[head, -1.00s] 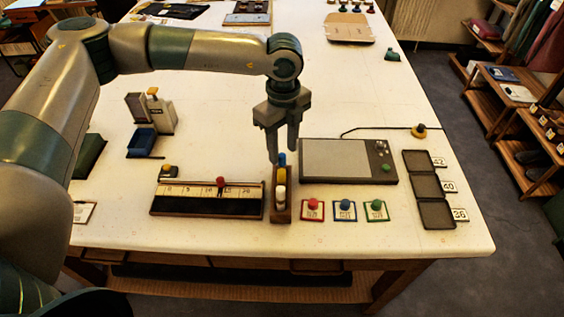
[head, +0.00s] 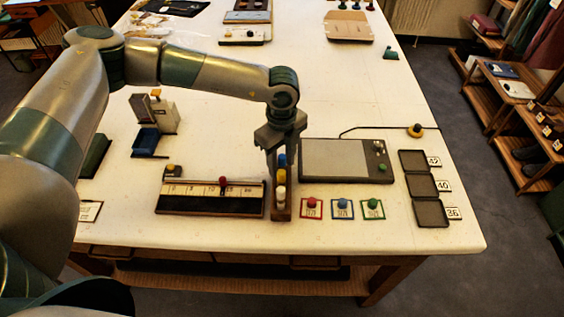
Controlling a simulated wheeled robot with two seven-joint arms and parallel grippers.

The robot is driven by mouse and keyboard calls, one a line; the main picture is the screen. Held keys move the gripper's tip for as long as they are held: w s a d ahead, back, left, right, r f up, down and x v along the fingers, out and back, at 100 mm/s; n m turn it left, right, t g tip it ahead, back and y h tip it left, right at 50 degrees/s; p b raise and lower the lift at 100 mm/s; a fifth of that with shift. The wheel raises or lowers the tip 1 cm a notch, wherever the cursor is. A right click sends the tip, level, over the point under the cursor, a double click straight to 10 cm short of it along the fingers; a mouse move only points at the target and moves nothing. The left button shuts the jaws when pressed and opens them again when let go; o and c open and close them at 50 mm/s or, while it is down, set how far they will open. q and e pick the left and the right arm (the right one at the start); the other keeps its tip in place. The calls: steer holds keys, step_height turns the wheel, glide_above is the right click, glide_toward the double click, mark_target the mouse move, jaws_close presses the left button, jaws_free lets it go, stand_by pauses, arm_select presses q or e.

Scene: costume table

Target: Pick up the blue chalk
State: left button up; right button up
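The blue chalk (head: 282,160) stands at the far end of a narrow wooden holder (head: 281,213), behind a yellow chalk (head: 281,175) and a white one (head: 281,193). My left gripper (head: 282,170) points down over the far end of the holder. Its fingers are apart, one on each side of the blue chalk, with a gap that looks about as wide as before. I cannot tell whether they touch it. The gripper partly hides the chalk's upper end. My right gripper is not in view.
A ruled slider board (head: 210,198) lies just left of the holder. A grey panel (head: 345,160) lies behind right. Red, blue and green button cards (head: 342,209) are to the right, with dark trays (head: 424,187) farther right.

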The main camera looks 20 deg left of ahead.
arm_select(q)
steer(key=shift+f, duration=0.3)
jaws_close()
steer(key=shift+r, duration=0.1)
steer(key=shift+w+r+b, duration=0.1)
steer(key=shift+r+b, duration=0.4)
step_height(320, 180, up, 8)
steer(key=b, duration=0.3)
steer(key=shift+f+b, duration=0.25)
steer(key=shift+b, duration=0.1)
steer(key=shift+r, duration=0.75)
